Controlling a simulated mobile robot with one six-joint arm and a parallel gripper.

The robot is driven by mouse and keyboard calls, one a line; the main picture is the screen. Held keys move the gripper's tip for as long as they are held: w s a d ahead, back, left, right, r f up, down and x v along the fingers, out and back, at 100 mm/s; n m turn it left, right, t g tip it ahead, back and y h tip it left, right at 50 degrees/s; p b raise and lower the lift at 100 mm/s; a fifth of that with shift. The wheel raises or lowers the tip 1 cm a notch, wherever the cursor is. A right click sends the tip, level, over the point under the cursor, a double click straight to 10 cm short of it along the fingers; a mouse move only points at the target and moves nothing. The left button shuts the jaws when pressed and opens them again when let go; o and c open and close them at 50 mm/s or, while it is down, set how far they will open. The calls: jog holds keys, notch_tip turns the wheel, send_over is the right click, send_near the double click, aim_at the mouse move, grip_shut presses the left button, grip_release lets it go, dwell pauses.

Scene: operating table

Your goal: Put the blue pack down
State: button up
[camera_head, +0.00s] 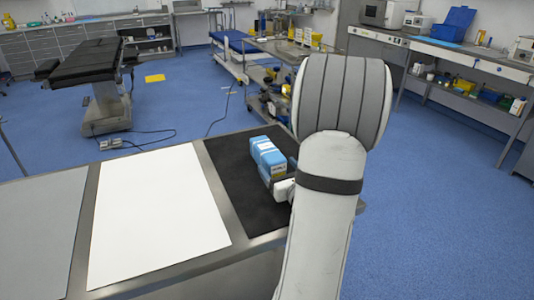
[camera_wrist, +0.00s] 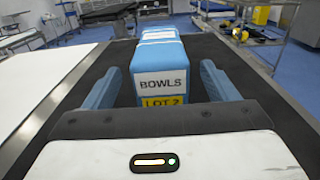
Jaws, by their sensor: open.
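The blue pack (camera_head: 268,156) rests on the black mat (camera_head: 232,158) on the metal table. In the wrist view the blue pack (camera_wrist: 160,75) stands between my fingers, with a white label reading "BOWLS" and a yellow label reading "LOT 2". My gripper (camera_wrist: 160,92) is open, with one blue finger on each side of the pack and a visible gap on both sides. In the head view my arm hides most of the gripper and the right part of the mat.
A white mat (camera_head: 155,215) and a grey mat (camera_head: 38,235) lie to the left on the same table, both bare. A black operating table (camera_head: 85,62) stands at the back left. A cart (camera_head: 290,52) with bottles stands behind the table.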

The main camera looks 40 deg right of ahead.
aim_at(272, 159)
jog(key=x, duration=0.5)
jog(key=shift+c, duration=0.3)
jog(key=c, duration=1.3)
jog(key=shift+o, duration=0.2)
